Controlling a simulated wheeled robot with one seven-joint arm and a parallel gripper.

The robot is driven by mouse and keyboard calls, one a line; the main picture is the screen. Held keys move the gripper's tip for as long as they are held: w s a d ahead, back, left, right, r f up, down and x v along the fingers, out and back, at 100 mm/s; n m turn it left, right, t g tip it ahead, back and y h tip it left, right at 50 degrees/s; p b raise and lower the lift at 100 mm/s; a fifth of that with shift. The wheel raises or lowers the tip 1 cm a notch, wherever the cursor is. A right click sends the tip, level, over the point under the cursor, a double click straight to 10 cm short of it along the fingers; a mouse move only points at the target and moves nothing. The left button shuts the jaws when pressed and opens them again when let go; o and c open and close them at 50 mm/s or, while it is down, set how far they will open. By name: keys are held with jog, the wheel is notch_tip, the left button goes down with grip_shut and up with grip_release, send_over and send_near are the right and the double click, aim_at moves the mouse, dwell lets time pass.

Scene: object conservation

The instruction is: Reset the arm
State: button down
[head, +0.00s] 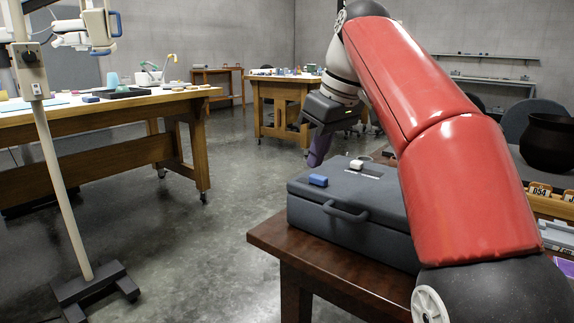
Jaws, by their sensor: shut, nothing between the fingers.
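My red arm reaches up from the lower right and bends over at the top. My gripper (304,128) hangs at its end, above and behind the far left part of a dark grey case (310,212). The gripper's fingers are small and dark in this view, and I see nothing held in them. The case is closed, with a handle on its front, and stands on a dark wooden table (290,247). A small blue block (318,181) and a small white piece (356,164) lie on its lid. My arm hides the case's right part.
A purple object (319,150) shows just below the gripper, behind the case. A wooden workbench (90,140) and a pale stand (62,190) are at the left. The floor between is clear.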

jog(key=s+d+f+m+t+h, duration=0.1)
jog(key=s+d+f+m, duration=0.2)
jog(key=s+f, duration=0.4)
jog(key=s+d+f+m+t+h, duration=0.1)
jog(key=s+d+f+m, duration=0.2)
jog(key=s+f, duration=0.4)
jog(key=s+d+f+m+t+h, duration=0.1)
jog(key=s+d+f+m, duration=0.2)
jog(key=s+f, duration=0.5)
notch_tip(320, 180, down, 5)
jog(key=shift+d+m, duration=0.3)
jog(key=shift+d, duration=0.2)
dwell(0.4)
